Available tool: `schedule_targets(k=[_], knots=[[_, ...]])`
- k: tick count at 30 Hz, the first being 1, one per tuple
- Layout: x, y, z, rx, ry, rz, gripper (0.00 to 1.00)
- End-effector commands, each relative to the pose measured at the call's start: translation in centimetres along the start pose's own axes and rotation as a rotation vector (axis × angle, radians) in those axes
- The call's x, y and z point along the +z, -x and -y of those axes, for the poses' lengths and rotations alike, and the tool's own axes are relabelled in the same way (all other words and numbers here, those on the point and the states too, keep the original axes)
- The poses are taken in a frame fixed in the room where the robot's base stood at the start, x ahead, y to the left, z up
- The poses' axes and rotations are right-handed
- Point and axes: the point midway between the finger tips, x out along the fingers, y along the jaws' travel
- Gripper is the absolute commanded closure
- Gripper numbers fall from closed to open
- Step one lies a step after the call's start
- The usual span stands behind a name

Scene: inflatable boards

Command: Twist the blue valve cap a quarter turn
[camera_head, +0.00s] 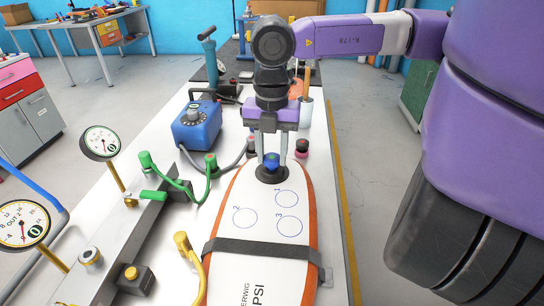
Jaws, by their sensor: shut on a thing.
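The blue valve cap (271,160) sits in a black round valve base near the far end of the white, orange-edged inflatable board (262,260). My gripper (272,155) points straight down over it. Its two grey fingers stand on the left and right of the cap and are shut on it. The cap's lower part meets the dark base (271,175). Any turn mark on the cap is too small to make out.
A blue pump box (197,126) with a grey hose stands left of the board. Green valves (150,162) and gauges (101,142) line a rail at the left. A black strap (262,249) crosses the board.

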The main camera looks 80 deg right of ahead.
Motion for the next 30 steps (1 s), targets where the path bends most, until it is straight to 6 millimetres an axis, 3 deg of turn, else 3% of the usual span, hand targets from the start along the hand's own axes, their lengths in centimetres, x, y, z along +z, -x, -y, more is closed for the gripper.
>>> schedule_targets(k=[15, 26, 27, 30], knots=[[0.07, -0.21, -0.02, 0.0, -0.225, 0.001, 1.0], [0.02, 0.01, -0.03, 0.0, -0.263, 0.0, 1.0], [0.02, 0.01, -0.03, 0.0, -0.263, 0.0, 0.63], [0.01, 0.01, -0.04, 0.0, -0.262, 0.0, 0.43]])
